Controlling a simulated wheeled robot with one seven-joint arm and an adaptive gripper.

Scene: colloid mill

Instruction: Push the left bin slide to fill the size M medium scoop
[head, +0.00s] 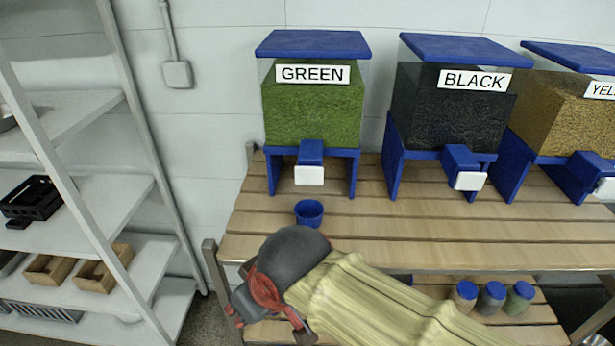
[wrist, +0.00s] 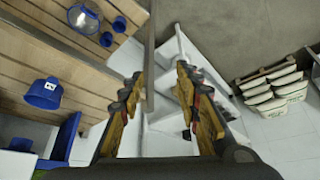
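The left bin (head: 313,112), labelled GREEN and full of green grains, stands on blue legs on the slatted table. Its slide has a white front plate (head: 309,175) below a blue outlet. A blue scoop (head: 309,212) stands on the table in front of this slide, apart from it. It also shows in the wrist view (wrist: 43,93) with a small white label, too small to read. My gripper (wrist: 158,92) is open and empty, its fingers spread apart. In the head view it is at the table's front left, nearer than the scoop and pointing left-downward.
The BLACK bin (head: 452,108) and a yellow bin (head: 562,108) stand to the right. Jars with blue lids (head: 491,298) are on the lower shelf. A metal rack (head: 85,205) stands left.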

